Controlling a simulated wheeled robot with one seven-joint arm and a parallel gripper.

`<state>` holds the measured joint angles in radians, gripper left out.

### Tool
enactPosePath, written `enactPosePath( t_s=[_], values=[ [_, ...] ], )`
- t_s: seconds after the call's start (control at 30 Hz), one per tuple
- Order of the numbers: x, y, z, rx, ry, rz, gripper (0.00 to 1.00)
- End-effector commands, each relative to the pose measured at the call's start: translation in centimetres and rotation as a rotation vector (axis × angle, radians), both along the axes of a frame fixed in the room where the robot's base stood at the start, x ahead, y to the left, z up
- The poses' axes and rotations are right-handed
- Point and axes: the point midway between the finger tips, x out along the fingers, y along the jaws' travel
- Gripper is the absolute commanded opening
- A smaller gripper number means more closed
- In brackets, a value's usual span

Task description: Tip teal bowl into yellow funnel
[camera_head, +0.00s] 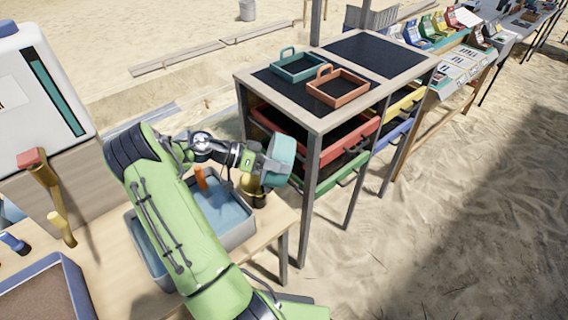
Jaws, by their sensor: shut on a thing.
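My gripper (254,161) is at the end of my green arm and is shut on the teal bowl (281,155). The bowl is turned on its side, with its rounded outside toward the upper right. Its inside cannot be seen clearly. A yellow, brass-looking funnel (259,199) stands just below the gripper and bowl, near the right end of the wooden table. The gripper and bowl hide much of its top, so I cannot tell whether the bowl touches it.
A grey-blue tray (241,234) with an orange upright object (201,178) lies beside the funnel, partly behind my arm. A rack (318,122) with coloured drawers stands close on the right, with two small trays on top. Sand lies open beyond it.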

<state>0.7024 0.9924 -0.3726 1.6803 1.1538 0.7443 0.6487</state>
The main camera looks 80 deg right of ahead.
Motion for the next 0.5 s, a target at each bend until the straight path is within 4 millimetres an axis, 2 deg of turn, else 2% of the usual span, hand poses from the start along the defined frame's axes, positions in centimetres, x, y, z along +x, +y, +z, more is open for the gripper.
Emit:
enactPosePath(
  t_s=[0.33,0.5],
  values=[
    [1.5,0.1,0.8,-0.010,0.131,0.001,0.00],
    [1.3,0.1,1.3,-0.006,-0.005,-0.003,0.00]
  ],
)
